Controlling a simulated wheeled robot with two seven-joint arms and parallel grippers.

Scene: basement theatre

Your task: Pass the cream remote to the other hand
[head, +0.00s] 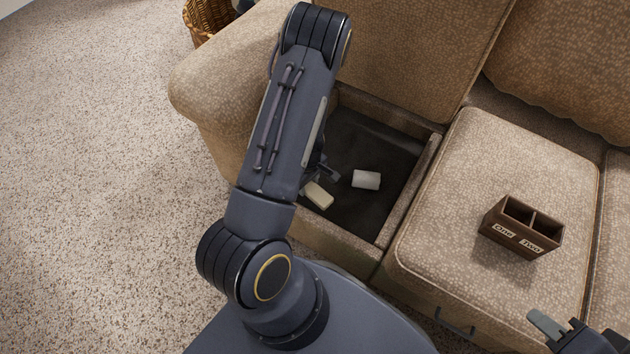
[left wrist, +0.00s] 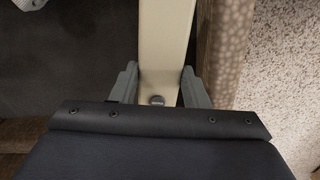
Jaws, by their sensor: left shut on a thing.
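The cream remote (head: 319,195) is a pale, long block at the near left side of the open sofa compartment. My left gripper (head: 322,174), mostly hidden behind my left arm, is shut on it. In the left wrist view the cream remote (left wrist: 166,45) runs up between the two grey fingers of my left gripper (left wrist: 160,88), with a dark round button near its lower end. My right gripper (head: 560,332) is at the bottom right corner, partly cut off, in front of the right seat. One grey finger shows clearly; its opening cannot be told.
A white block (head: 366,179) lies on the dark floor of the compartment (head: 370,140). A brown two-part box (head: 524,228) labelled One and Two stands on the right seat cushion (head: 450,210). A wicker basket (head: 205,18) is at the top left. Speckled carpet (head: 90,180) is clear.

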